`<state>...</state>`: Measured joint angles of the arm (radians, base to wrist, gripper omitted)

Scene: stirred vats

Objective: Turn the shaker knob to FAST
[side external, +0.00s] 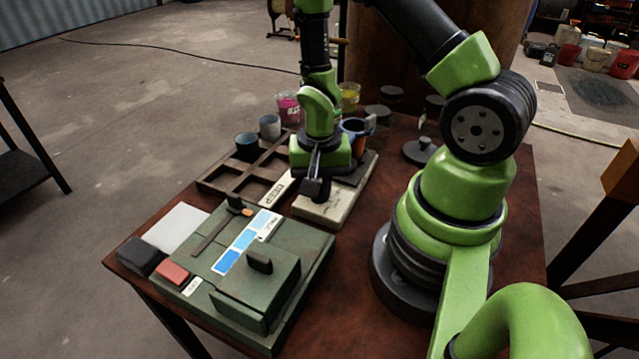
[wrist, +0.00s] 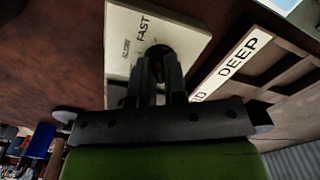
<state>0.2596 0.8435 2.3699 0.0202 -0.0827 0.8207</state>
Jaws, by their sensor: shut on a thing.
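The shaker (side external: 335,210) is a cream box with a dark top part, near the middle of the table. Its cream front face (wrist: 122,40) shows in the wrist view with the word FAST and a smaller label, too small to read. The dark round knob (wrist: 157,50) sits on that face. My gripper (side external: 315,185) is shut on the knob, one finger on each side, and also shows in the wrist view (wrist: 160,70). The fingers hide most of the knob, so I cannot tell which way it points.
A green device (side external: 290,300) with a slider, blue scale and red button stands in front. A divided wooden tray (side external: 222,178) with cups and a DEEP label (wrist: 245,52) is beside the shaker. Jars of pink (side external: 288,108) and yellow (side external: 349,97) stand behind. A lidded dark pot (side external: 420,152) is to the right.

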